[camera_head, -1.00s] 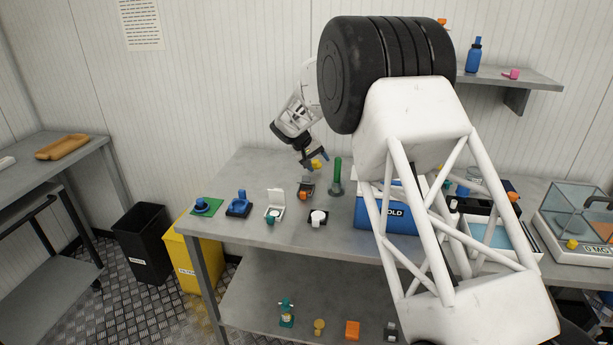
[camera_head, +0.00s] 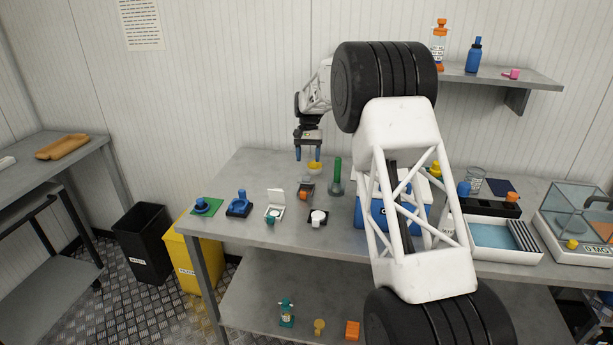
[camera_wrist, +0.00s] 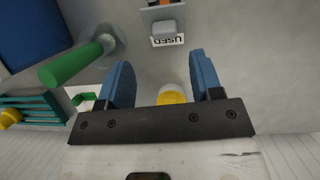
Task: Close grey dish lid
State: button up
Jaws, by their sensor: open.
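A small pale dish (camera_head: 274,214) stands on the bench in the head view, left of the middle of the row. Its lid (camera_head: 276,197) is raised upright at the back, and a teal piece shows at its front. I cannot tell for certain whether this is the grey dish. My gripper (camera_head: 308,154) is open and empty, its blue fingers pointing down above the back of the bench, behind and right of the dish. The wrist view shows the fingers (camera_wrist: 162,72) apart. The pale dish is not clearly seen there.
A yellow-topped item (camera_wrist: 172,96) lies under my fingers. A green cylinder (camera_wrist: 72,64) stands beside them, and a grey piece labelled USED (camera_wrist: 166,33) lies ahead. Blue pieces (camera_head: 239,204) sit left of the dish, a black-based item (camera_head: 318,218) right. A blue box stands farther right.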

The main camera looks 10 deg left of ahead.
aim_at(307, 179)
jog(key=shift+w+r+g+y, duration=0.25)
jog(key=shift+g+y, duration=0.05)
dwell(0.4)
jog(key=shift+x, duration=3.95)
jog(key=shift+c, duration=0.4)
jog(key=c, duration=0.9)
jog(key=shift+o, duration=0.2)
